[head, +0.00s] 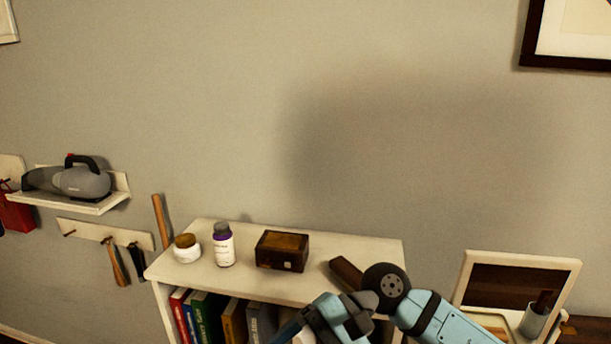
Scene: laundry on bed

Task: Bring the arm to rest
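One light-blue and black arm of mine comes in from the lower right, which I take as my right arm. It bends at a round dark joint in front of the bookshelf's right part. Its end (338,318) points down and left at the bottom edge, low in front of the bookshelf (345,245). I cannot make out the fingertips or anything between them. My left arm and gripper are not in view.
On the bookshelf top stand a white jar (187,249), a purple-capped bottle (224,247), a dark wooden box (282,251) and a brown object (346,271) partly behind my arm. A wall shelf holds a handheld vacuum (80,180). A framed mirror (515,285) stands right.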

